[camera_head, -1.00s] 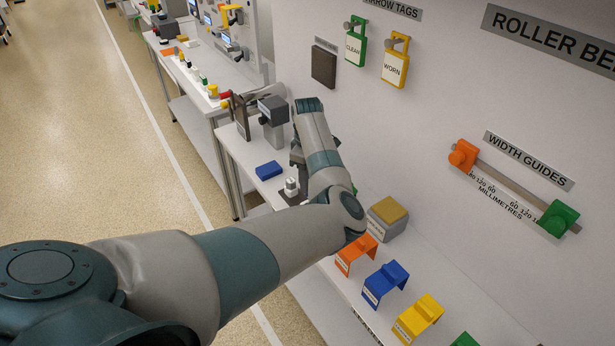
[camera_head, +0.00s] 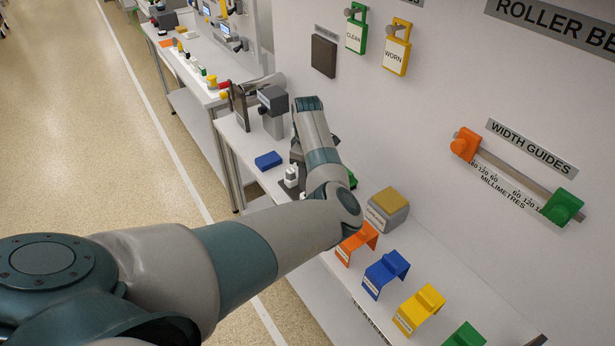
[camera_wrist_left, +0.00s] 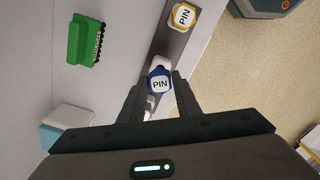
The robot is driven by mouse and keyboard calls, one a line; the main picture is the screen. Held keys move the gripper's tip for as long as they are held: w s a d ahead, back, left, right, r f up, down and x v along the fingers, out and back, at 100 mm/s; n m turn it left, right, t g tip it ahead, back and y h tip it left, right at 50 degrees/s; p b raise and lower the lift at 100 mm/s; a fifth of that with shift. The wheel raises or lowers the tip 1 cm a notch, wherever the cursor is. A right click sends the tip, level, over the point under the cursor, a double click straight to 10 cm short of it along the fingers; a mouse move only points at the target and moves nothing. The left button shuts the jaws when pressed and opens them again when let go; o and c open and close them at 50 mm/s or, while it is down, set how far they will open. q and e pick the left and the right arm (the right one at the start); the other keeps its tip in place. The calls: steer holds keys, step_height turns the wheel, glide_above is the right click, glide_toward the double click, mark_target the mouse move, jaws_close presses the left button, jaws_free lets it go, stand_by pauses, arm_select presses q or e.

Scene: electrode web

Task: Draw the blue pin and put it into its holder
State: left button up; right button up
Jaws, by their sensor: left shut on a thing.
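In the left wrist view the blue pin (camera_wrist_left: 160,83), a blue-edged head with a white PIN label, sits between the fingers of my left gripper (camera_wrist_left: 160,92), which is shut on it. Its lower part is hidden, so I cannot tell whether it is clear of the grey strip (camera_wrist_left: 172,46) behind it. A yellow-edged PIN head (camera_wrist_left: 182,17) is farther along that strip. White pieces partly show around the blue pin. In the head view my left arm hides most of the gripper; a small white piece (camera_head: 291,177) shows beside it. I cannot identify the blue pin's holder. My right gripper is not in view.
A green brush-like block (camera_wrist_left: 87,42) lies off the strip. On the bench in the head view are a blue block (camera_head: 268,160), a grey box with a yellow top (camera_head: 388,210), and orange (camera_head: 357,243), blue (camera_head: 386,274) and yellow (camera_head: 419,309) stands. The wall rises behind.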

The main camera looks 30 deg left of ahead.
arm_select(q)
steer(key=shift+p, duration=0.9)
stand_by(1.5)
steer(key=shift+f+b, duration=1.05)
steer(key=shift+f, duration=0.95)
stand_by(0.3)
steer(key=o, duration=1.3)
steer(key=shift+c, duration=0.2)
steer(key=shift+r, duration=0.1)
step_height(320, 180, up, 17)
steer(key=b, duration=0.5)
stand_by(0.3)
